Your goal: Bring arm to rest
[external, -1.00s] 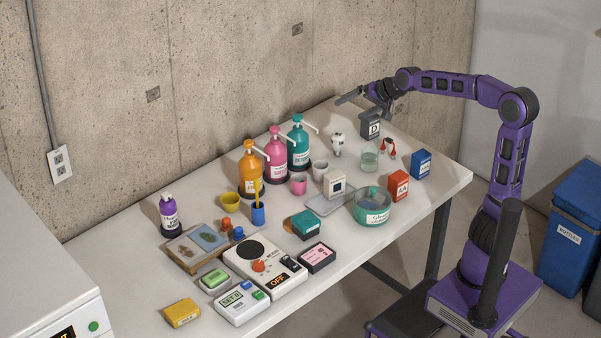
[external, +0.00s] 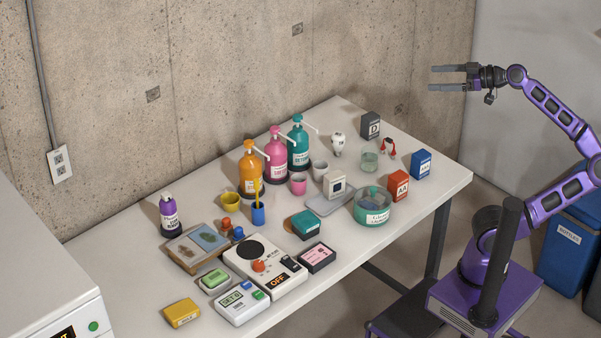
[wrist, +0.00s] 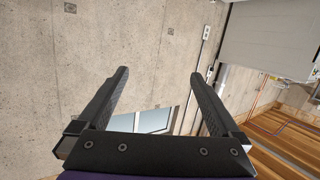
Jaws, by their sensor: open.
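My gripper (external: 450,78) is open and empty in the external view. It is held in the air above the right end of the table, its fingers pointing left, apart from every object. In the wrist view my gripper (wrist: 158,98) shows two dark fingers spread wide with nothing between them. My purple arm rises from its base at the lower right and is bent up and back to the right of the table.
The dark D box (external: 371,125) stands below my gripper. A concrete wall is behind. A blue bin (external: 562,245) stands right.

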